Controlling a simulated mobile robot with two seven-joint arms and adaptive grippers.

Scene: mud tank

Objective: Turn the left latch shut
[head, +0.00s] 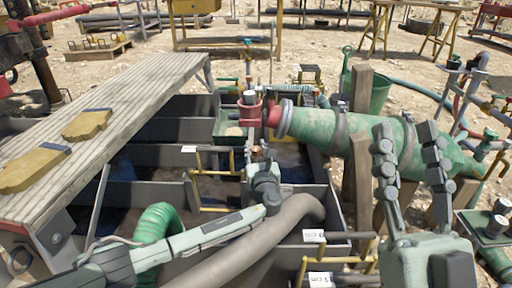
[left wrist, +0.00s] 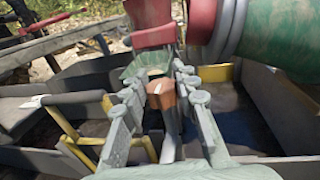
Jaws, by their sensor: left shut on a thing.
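My left gripper (head: 258,150) reaches over the tank, just below the red fitting at the mouth of the green cylinder (head: 345,135). In the left wrist view its fingers (left wrist: 160,88) stand on both sides of an orange-brown block on a grey bar, which looks like the left latch (left wrist: 161,97). The gripper is shut on it. In the head view the fingers mostly hide the latch, so its exact angle is unclear. The red fitting (left wrist: 152,38) is just beyond the fingertips. My right gripper (head: 410,150) is raised in front of the cylinder, fingers apart and empty.
The tank's grey walls (head: 150,192) divide it into compartments. Yellow rails with white tags (head: 313,237) stand near my arm. A grey hose (head: 290,212) and a green hose (head: 155,228) cross the front. A plank walkway (head: 120,100) with gloves (head: 87,124) lies left.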

